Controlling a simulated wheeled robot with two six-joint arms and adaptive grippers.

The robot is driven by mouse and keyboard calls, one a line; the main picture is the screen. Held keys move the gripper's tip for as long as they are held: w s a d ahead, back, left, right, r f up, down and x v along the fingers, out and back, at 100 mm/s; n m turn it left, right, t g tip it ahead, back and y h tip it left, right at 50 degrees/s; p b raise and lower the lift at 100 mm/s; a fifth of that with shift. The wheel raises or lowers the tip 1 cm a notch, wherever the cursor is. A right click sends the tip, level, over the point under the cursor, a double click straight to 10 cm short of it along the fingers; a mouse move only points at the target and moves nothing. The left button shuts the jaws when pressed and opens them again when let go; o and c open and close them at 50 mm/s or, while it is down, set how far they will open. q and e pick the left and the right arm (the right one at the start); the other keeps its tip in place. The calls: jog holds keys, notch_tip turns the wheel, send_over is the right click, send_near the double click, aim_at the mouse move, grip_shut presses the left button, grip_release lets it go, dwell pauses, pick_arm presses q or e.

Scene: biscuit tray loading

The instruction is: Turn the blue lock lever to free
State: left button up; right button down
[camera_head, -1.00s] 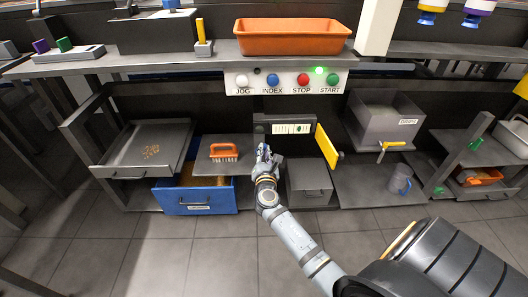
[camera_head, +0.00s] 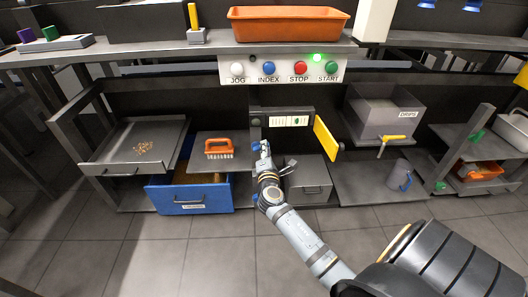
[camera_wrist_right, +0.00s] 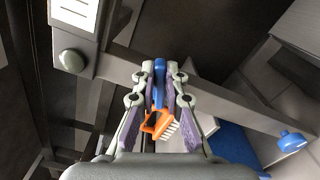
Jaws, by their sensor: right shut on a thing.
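The blue lock lever (camera_wrist_right: 159,78) stands between the fingers of my right gripper in the right wrist view. My right gripper (camera_wrist_right: 158,100) is shut on it, one finger on each side. In the head view, my right gripper (camera_head: 264,152) is at the front of the shelf unit, just below the left end of the dark labelled box (camera_head: 289,121). The lever is mostly hidden there by the gripper. Its exact angle is hard to tell. My left gripper is not in view.
An orange brush (camera_head: 219,149) lies on a shelf left of my gripper, above an open blue drawer (camera_head: 178,196). A yellow flap (camera_head: 325,138) stands out to the right, above a grey drawer (camera_head: 312,185). A blue knob (camera_wrist_right: 290,141) shows lower right in the wrist view.

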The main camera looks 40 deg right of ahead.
jog(key=m+b, duration=0.1)
jog(key=f+m+b, duration=0.1)
jog(key=m, duration=0.2)
jog(key=shift+s+d+f+m+b, duration=0.1)
jog(key=shift+f+m+b, duration=0.2)
jog(key=shift+b, duration=0.1)
dwell(0.4)
jog(key=c, duration=1.4)
grip_release()
jog(key=v, duration=1.2)
